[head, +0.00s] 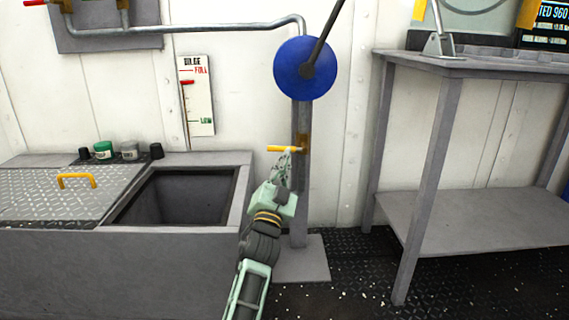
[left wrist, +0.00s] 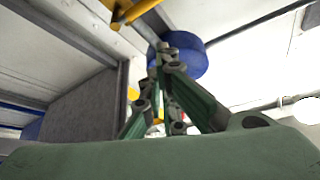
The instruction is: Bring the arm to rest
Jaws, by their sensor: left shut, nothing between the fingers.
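My left arm comes up from the bottom middle of the head view. Its pale green left gripper (head: 283,160) points upward in front of the grey post, its fingers shut with nothing between them. The fingertips are just below the yellow handle (head: 283,148) on the post; whether they touch it I cannot tell. In the left wrist view the closed green fingers (left wrist: 168,60) point up toward the blue disc (left wrist: 190,62), and a yellow bar (left wrist: 135,12) shows above them. My right gripper is in neither view.
The blue disc (head: 297,70) with a dark lever tops the post (head: 299,210). An open grey bin (head: 241,205) is at left, its tread-plate lid (head: 40,200) with a yellow handle beside it. Several small jars stand behind. A grey table (head: 440,64) stands right. Dark floor lies between.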

